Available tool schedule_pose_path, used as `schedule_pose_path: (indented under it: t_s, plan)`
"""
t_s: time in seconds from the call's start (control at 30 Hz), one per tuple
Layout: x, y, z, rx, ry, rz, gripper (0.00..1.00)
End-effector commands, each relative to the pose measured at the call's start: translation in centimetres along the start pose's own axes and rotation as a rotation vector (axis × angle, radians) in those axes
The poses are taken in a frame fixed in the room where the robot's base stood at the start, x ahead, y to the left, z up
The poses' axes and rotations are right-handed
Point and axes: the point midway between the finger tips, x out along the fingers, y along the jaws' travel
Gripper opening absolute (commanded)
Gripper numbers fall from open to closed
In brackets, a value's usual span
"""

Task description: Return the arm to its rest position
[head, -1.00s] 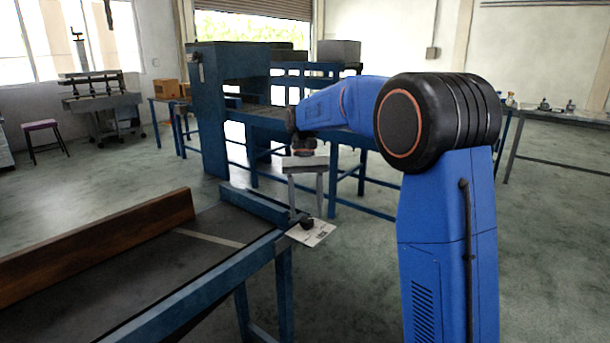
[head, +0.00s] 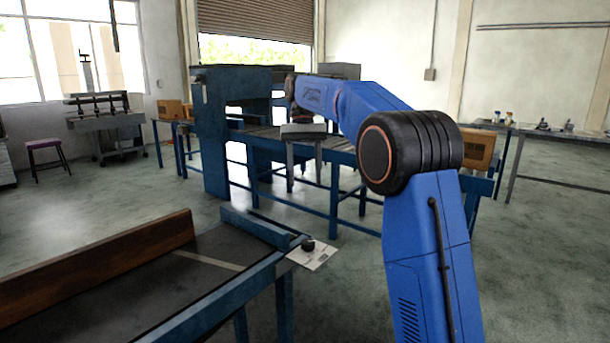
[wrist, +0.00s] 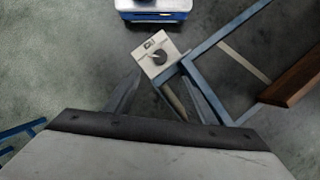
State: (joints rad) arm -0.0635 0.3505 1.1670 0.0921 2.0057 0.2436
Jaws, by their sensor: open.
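My blue arm with a black elbow reaches away from me in the head view. My gripper (head: 304,184) hangs at its far end, pointing down, with its two grey fingers spread apart and nothing between them. It is in the air beyond the near table's corner. In the wrist view, my gripper (wrist: 165,98) shows its wide pale body at the bottom, with the spread fingers above the floor and the table corner. No object is held.
A near blue-framed table (head: 262,272) carries a brown board (head: 100,250). A white plate with a black knob (head: 318,258) sits at its corner. A blue conveyor frame (head: 212,125) stands behind my gripper. A cardboard box (head: 478,150) is right of my elbow. Floor at right is open.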

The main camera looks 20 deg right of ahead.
Motion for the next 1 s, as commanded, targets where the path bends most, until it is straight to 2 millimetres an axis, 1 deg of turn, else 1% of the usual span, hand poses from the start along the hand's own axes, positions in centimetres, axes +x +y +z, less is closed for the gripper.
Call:
schedule_pose_path:
  t_s: [0.33, 0.47, 0.57, 0.77, 1.0]
  plan:
    - [-0.1, 0.0, 0.1, 0.000, 0.000, 0.000, 0.51]
    - [0.0, 0.3, 0.9, -0.002, 0.015, -0.003, 0.51]
    - [0.3, 0.9, 2.5, -0.007, 0.047, -0.008, 0.51]
    - [1.9, 2.4, 6.7, -0.023, 0.137, -0.021, 0.51]
    - [4.9, 4.3, 11.6, -0.043, 0.248, -0.029, 0.51]
